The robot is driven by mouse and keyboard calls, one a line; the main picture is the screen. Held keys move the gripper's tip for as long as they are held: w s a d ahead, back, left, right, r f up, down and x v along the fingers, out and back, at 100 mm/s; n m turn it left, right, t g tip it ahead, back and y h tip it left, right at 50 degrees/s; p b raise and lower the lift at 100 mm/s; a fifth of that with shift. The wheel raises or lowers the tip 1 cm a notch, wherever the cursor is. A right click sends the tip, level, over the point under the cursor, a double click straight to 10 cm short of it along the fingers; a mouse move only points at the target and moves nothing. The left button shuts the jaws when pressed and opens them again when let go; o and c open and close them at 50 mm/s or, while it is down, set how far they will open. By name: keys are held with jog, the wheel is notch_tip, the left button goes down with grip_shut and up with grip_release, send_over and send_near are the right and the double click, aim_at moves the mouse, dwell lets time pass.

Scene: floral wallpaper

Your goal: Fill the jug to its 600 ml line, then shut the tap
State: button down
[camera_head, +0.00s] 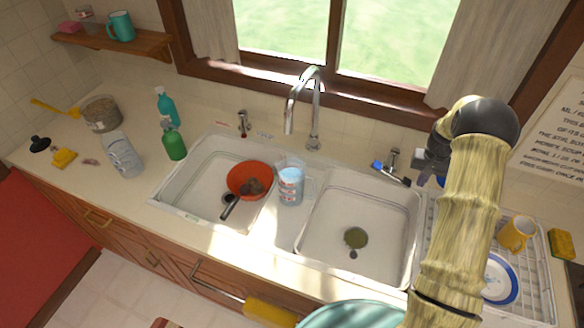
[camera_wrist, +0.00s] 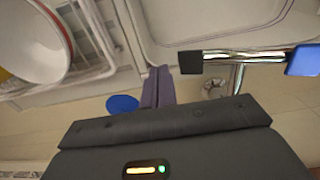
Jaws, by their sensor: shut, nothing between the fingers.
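My gripper (camera_head: 424,180) is just right of this tap. In the wrist view its fingers (camera_wrist: 157,85) are shut and empty, apart from the bar.
A second tap with red (camera_head: 243,124) stands left of the spout. The right basin (camera_head: 330,240) holds a dark round item (camera_head: 355,237). A dish rack (camera_head: 530,290) with a yellow mug (camera_head: 515,234) and plate stands right.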

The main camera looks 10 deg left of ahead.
notch_tip(320, 180, up, 7)
jog(key=p, duration=0.4)
dwell(0.4)
dwell(0.5)
jog(key=s+a+r+n+t+b, duration=0.1)
jog(key=s+a+r+b, duration=0.2)
jog(key=s+a+r, duration=0.8)
jog(key=s+a+n+t+b, duration=0.1)
jog(key=s+a, duration=0.2)
jog(key=s, duration=1.4)
jog(key=shift+s+f+t, duration=0.2)
jog(key=shift+s+t, duration=0.05)
jog(key=shift+t, duration=0.05)
jog(key=shift+a, duration=0.1)
